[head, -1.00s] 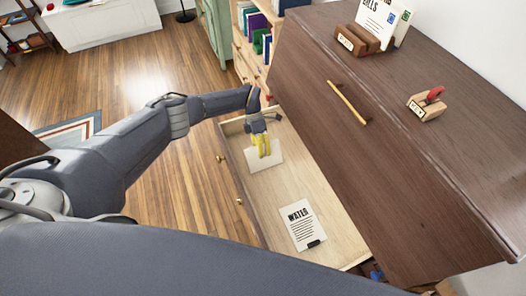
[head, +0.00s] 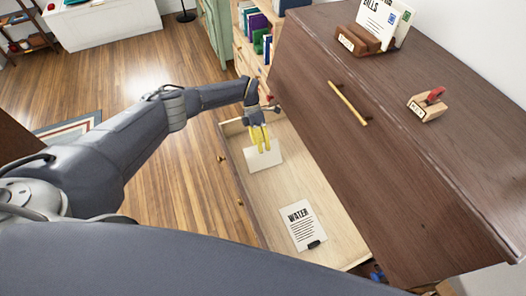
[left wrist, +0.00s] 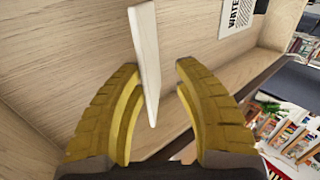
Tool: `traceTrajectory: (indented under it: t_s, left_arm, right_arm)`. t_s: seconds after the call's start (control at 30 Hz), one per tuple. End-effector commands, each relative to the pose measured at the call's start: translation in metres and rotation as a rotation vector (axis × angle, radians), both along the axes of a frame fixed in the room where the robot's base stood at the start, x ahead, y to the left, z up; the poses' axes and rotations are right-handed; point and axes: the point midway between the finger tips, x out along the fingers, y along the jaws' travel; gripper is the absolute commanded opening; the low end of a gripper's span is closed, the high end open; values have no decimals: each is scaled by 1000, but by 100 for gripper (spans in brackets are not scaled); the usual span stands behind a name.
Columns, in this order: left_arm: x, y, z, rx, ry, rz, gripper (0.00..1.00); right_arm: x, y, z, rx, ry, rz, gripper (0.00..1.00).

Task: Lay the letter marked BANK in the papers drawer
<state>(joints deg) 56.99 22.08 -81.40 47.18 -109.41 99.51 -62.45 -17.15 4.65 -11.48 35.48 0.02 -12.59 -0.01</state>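A plain white letter (head: 263,162) is in the far end of the open drawer (head: 318,226); no marking shows on its visible side, so I cannot read BANK. In the left wrist view the letter (left wrist: 149,60) appears nearly edge-on between the yellow fingers, tilted against the drawer floor. My left gripper (head: 259,140) is over the letter's upper edge. Its fingers (left wrist: 160,75) are apart, with a gap to the right of the letter; contact at the left finger is unclear. My right gripper is not in view.
A letter marked WATER (head: 300,225) lies flat in the drawer's near end. The dark cabinet top carries a wooden rack (head: 361,41) with a BILLS letter (head: 376,17) and a small wooden holder with a red item (head: 428,105). Bare drawer floor separates the two letters.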

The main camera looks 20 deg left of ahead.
Motion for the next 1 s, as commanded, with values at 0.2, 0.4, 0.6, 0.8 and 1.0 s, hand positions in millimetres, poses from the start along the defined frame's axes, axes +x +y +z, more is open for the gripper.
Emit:
traceTrajectory:
  t_s: [0.2, 0.4, 0.6, 0.8, 1.0]
  left_arm:
    - [18, 14, 34, 1, -2, -1, 31]
    - [30, 24, 57, 0, -1, -2, 31]
    - [37, 30, 70, 0, 0, -1, 31]
    - [39, 32, 74, -2, 0, -2, 31]
    - [39, 32, 74, -2, 0, -2, 31]
  right_arm:
    - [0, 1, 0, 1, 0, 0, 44]
    - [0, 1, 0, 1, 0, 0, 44]
    - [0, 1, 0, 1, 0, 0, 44]
    - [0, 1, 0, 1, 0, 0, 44]
    - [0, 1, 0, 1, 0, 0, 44]
